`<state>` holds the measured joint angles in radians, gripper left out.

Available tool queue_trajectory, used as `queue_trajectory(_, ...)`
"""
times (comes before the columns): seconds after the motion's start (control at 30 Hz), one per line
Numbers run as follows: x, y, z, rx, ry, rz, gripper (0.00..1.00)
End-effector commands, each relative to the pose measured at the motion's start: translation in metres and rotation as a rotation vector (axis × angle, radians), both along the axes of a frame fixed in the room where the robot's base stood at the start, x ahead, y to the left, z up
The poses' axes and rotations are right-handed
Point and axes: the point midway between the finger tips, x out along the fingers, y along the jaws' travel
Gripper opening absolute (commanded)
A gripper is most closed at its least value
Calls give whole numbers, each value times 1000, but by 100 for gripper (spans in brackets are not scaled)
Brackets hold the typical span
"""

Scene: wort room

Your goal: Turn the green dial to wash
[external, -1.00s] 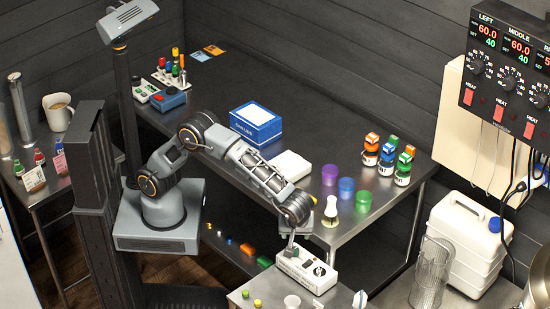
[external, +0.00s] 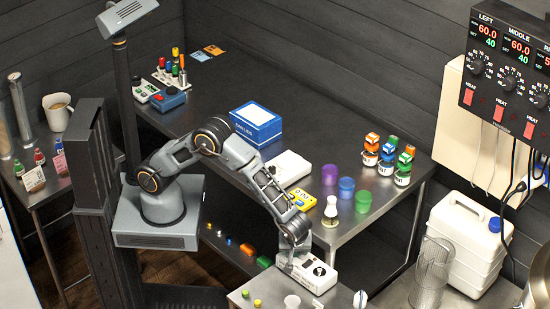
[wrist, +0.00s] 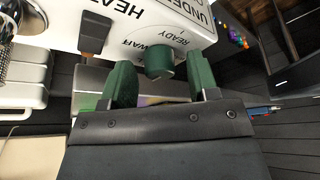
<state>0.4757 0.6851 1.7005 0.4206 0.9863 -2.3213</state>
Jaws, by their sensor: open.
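A white box (external: 325,279) stands on the near metal surface in the external view, below my gripper (external: 288,258). The wrist view shows a white panel (wrist: 205,38) with a dark green dial (wrist: 158,60); the words READY, HEAT and part of UNDER can be read beside it. I cannot read a wash mark. My gripper (wrist: 161,74) is open in the wrist view, with a green finger on each side of the dial. A gap shows between the dial and each finger. In the external view my arm hides part of the box.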

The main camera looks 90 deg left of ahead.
Motion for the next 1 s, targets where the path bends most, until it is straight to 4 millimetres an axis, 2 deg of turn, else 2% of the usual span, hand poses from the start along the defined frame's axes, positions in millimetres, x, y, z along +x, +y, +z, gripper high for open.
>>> queue_trajectory(0.27,0,0,-1,0,0,0,54)
queue_trajectory(0.73,0,0,0,0,0,1,9)
queue_trajectory(1.0,0,0,-2,-2,-2,-31,7)
